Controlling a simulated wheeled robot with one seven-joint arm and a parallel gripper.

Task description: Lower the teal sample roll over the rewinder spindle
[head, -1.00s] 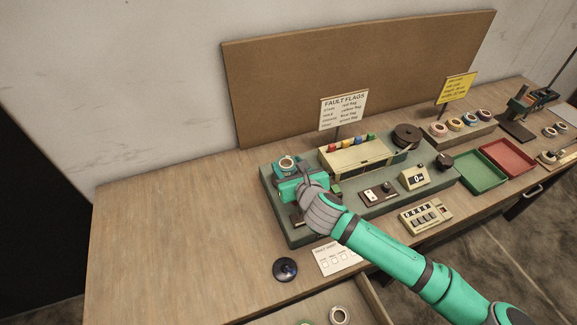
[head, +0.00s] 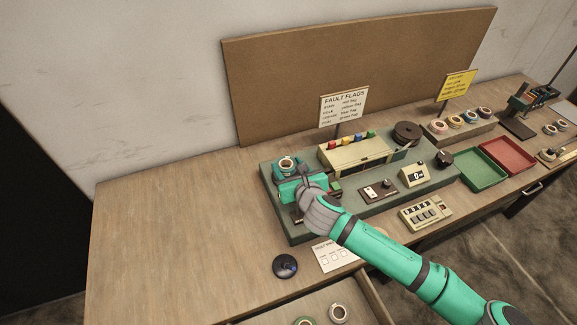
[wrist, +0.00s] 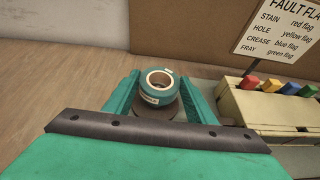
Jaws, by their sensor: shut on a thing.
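The teal sample roll (wrist: 158,86), with a pale tape ring and an open core, sits between the two teal fingers of my gripper (wrist: 161,80). The gripper is shut on it at the left end of the green machine base. The roll is upright and also shows in the head view (head: 287,162). A dark round disc (wrist: 157,110) lies below the roll in the wrist view. The spindle itself cannot be made out; the roll and fingers cover that spot. I cannot tell whether the roll touches the disc.
A beige box with coloured flags (head: 357,153) stands just right of my gripper, with the fault flags sign (head: 343,107) behind. A dark reel (head: 407,132) sits farther right. An open drawer (head: 369,296) is in front. The bench left of the machine is clear.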

